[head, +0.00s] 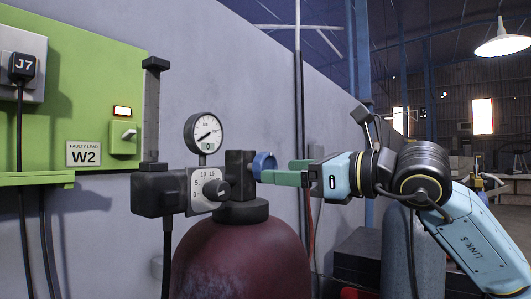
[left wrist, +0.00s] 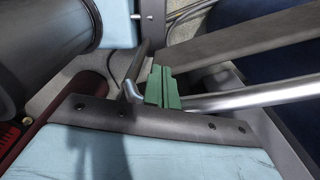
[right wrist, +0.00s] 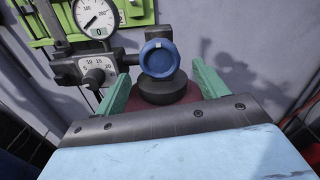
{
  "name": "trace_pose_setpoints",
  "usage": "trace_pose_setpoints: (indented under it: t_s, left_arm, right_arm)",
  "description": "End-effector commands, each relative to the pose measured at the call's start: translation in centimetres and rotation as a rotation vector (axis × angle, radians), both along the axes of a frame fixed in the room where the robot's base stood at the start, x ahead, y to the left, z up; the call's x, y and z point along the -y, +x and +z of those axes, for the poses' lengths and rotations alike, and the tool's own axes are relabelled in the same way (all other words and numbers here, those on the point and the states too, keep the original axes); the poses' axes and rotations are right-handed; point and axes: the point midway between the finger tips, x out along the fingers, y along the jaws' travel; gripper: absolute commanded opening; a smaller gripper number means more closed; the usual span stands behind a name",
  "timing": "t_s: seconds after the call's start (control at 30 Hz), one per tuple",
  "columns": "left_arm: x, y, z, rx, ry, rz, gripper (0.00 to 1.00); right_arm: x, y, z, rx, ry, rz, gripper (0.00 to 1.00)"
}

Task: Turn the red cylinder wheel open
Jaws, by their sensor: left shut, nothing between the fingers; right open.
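The dark red cylinder (head: 240,262) stands at the centre of the head view, with a dark valve block on top. The blue round wheel (head: 263,163) faces right from that block. It also shows in the right wrist view (right wrist: 160,57). My right gripper (head: 277,170) is open, its green fingers pointing at the wheel. In the right wrist view (right wrist: 159,70) the wheel appears between the two fingers, with gaps at both sides; I see no clear contact. My left gripper (left wrist: 160,78) shows only in its wrist view, shut and empty.
A round gauge (head: 203,133) and a dark regulator box with a dial (head: 209,190) sit left of the wheel. A green panel (head: 95,95) is on the wall. A grey cylinder (head: 398,262) stands behind my right arm. Metal bars (left wrist: 240,98) lie close to my left gripper.

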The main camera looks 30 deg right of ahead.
Motion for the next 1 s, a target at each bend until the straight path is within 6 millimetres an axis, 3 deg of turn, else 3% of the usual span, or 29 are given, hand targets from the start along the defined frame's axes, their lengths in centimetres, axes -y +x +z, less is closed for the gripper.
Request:
trace_pose_setpoints:
  t_s: [0.03, 0.23, 0.4, 0.7, 1.0]
  left_arm:
    - [0.1, 0.8, 1.1, 0.013, -0.002, 0.0, 0.0]
    - [0.3, 2.9, 2.6, 0.046, -0.006, -0.001, 0.0]
    - [0.2, 2.5, 3.0, 0.04, -0.005, -0.001, 0.0]
    - [0.2, 1.4, 2.9, 0.022, -0.004, -0.001, 0.0]
    - [0.2, 1.4, 2.9, 0.022, -0.004, -0.001, 0.0]
  right_arm:
    - [-0.4, 0.9, 0.5, -0.001, 0.004, 0.004, 0.72]
    - [-1.5, 3.7, 0.3, 0.0, 0.004, 0.003, 0.72]
    - [-1.9, 4.7, 0.1, 0.001, 0.003, 0.0, 0.72]
    - [-2.0, 4.9, 0.0, 0.001, 0.001, 0.0, 0.72]
    - [-2.0, 4.8, 0.0, 0.0, 0.001, 0.0, 0.33]
